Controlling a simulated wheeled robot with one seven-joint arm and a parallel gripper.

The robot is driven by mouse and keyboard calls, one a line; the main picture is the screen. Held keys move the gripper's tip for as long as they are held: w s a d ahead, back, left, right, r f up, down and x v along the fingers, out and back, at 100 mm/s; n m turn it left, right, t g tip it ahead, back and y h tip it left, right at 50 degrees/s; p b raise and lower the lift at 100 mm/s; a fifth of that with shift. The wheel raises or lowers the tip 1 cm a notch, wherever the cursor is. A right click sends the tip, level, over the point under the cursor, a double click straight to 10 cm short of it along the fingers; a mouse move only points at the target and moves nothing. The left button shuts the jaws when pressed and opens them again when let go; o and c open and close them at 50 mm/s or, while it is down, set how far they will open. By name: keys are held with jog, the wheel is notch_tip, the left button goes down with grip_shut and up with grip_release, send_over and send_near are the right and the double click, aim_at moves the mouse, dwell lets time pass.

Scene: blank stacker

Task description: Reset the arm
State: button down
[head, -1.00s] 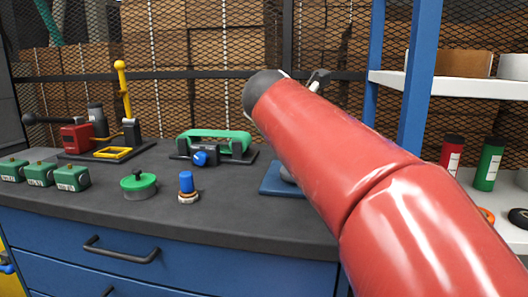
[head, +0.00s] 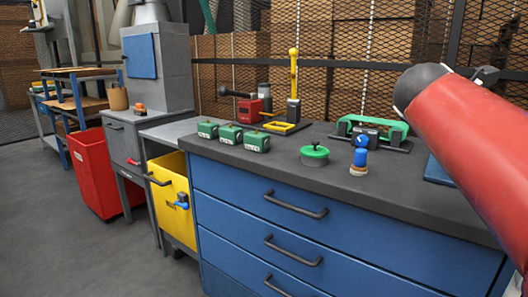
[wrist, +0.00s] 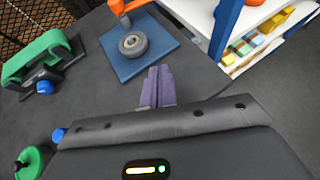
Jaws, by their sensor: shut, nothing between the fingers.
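My red arm (head: 470,130) reaches in from the right edge of the head view, over the right part of the workbench. My gripper (wrist: 158,70) shows in the wrist view with its two purple fingers together and nothing between them. It is above the dark bench top, with the blue plate (wrist: 140,58) just beyond the fingertips in the picture. A grey wheel (wrist: 132,44) sits on that plate, under an orange bracket (wrist: 122,8). In the head view the gripper is mostly hidden behind my arm.
The workbench (head: 290,165) holds green blocks (head: 230,134), a green-lidded round container (head: 314,155), a blue-topped knob (head: 360,158), a green belt device (head: 372,128) and a yellow lever press (head: 293,90). A yellow bin (head: 172,215) and red bin (head: 95,172) stand left. Floor at lower left is clear.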

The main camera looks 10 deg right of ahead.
jog(key=s+a+f+m+y, duration=0.3)
jog(key=a+f+m, duration=0.4)
jog(key=a+f, duration=0.1)
jog(key=s+a+f+m+y, duration=0.4)
jog(key=a+f+m, duration=0.3)
jog(key=a+f, duration=0.2)
jog(key=s+a+f+m+t+y, duration=0.1)
jog(key=s+a+f+m+y, duration=0.2)
jog(key=a+f+m, duration=0.5)
notch_tip(320, 180, down, 3)
jog(key=shift+s+a+r+y, duration=0.2)
jog(key=shift+s+a+y, duration=0.2)
jog(key=shift+a+y, duration=0.25)
